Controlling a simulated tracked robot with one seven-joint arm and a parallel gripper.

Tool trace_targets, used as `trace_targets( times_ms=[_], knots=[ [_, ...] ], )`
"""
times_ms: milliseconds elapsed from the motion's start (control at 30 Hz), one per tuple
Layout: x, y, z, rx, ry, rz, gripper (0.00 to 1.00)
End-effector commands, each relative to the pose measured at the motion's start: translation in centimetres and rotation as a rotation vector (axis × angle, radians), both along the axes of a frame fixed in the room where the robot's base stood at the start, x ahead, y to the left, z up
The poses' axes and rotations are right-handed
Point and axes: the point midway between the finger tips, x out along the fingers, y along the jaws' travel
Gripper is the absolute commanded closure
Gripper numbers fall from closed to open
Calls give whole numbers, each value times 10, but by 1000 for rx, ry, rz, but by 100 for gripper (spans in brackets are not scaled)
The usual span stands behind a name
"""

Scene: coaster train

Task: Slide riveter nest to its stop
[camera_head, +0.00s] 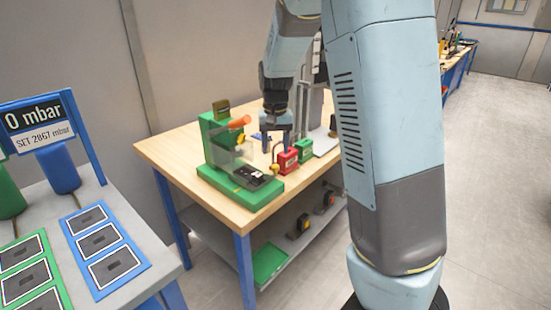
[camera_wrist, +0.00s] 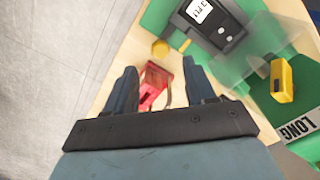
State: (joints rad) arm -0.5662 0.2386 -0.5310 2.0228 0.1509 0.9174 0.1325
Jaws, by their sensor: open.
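The green riveter (camera_head: 215,150) with an orange handle (camera_head: 239,122) stands on the wooden table. Its dark nest (camera_head: 249,177) lies on the green base, at the front of the clear guard. In the wrist view the nest (camera_wrist: 213,24) carries a white label, and a round yellow knob (camera_wrist: 160,48) is beside it near a short yellow rod. My gripper (camera_head: 278,145) is open above the table, right of the riveter. In the wrist view my gripper (camera_wrist: 160,70) points toward the knob, which appears just past the fingertips. A red box (camera_wrist: 152,84) shows between the fingers, apparently below them.
The red box (camera_head: 288,162) and a green box (camera_head: 304,150) stand close to the riveter's right. A grey stand (camera_head: 325,140) is behind them. A yellow block (camera_wrist: 281,80) and the clear guard (camera_wrist: 245,57) are at the right in the wrist view. The table's left corner is clear.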

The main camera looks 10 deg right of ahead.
Motion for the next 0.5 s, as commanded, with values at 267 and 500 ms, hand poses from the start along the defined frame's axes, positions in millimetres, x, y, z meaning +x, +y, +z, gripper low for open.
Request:
trace_targets(
  times_ms=[267, 500],
  knots=[
    [1, 0, 52, 2, -2, 1, 45],
    [1, 0, 72, 1, 0, 0, 45]
  ],
)
